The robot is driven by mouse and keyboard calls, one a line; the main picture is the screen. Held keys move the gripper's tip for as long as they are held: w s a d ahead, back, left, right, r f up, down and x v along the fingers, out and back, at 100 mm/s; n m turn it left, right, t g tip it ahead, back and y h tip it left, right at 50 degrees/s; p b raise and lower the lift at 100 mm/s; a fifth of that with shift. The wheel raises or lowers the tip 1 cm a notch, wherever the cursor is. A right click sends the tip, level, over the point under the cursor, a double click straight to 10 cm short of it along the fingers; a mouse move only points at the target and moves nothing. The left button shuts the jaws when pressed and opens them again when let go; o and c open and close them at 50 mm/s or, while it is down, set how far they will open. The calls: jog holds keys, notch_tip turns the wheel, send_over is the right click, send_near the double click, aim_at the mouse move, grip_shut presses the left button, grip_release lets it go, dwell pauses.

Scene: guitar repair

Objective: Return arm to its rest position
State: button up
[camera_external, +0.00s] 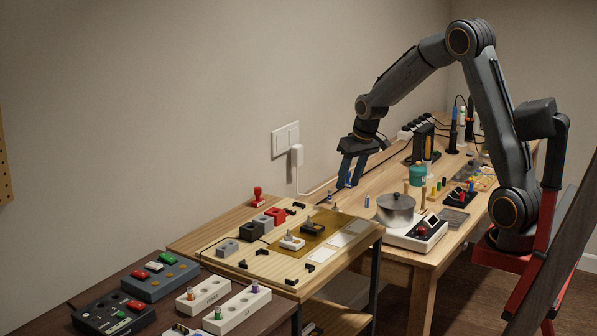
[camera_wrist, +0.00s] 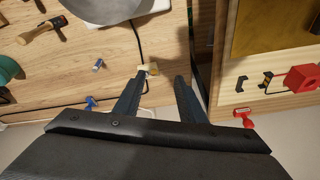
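My gripper (camera_external: 348,182) hangs from my raised, bent arm in the external view. Its two blue fingers point down above the gap side of the wooden workbench (camera_external: 375,184), near the wall. In the wrist view my gripper (camera_wrist: 161,78) has its fingers spread apart with nothing between them. A small pale yellow piece (camera_wrist: 148,70) shows by the left fingertip; I cannot tell its height relative to the finger.
A silver pot (camera_external: 396,210) on a white device (camera_external: 418,232) stands right of my gripper. Blue clips (camera_wrist: 91,102) and a hammer (camera_wrist: 40,30) lie on the bench. Cables run along the wall.

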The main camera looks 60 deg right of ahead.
jog(key=s+a, duration=0.4)
jog(key=s+a+n+g, duration=0.1)
jog(key=s+a, duration=0.3)
jog(key=s, duration=0.1)
jog(key=s+a+n, duration=0.1)
jog(key=s+a, duration=0.3)
jog(key=shift+s+f+y+p, duration=0.1)
jog(key=shift+s+y+p, duration=0.05)
jog(key=shift+y+p, duration=0.2)
jog(key=s+a+f+n+g, duration=0.1)
jog(key=s+a+f, duration=0.1)
jog(key=s, duration=0.4)
jog(key=s+a+f+n+g+b, duration=0.1)
jog(key=s+a+f, duration=0.1)
jog(key=s, duration=0.5)
jog(key=shift+s+a+f, duration=0.25)
jog(key=shift+s+a, duration=0.05)
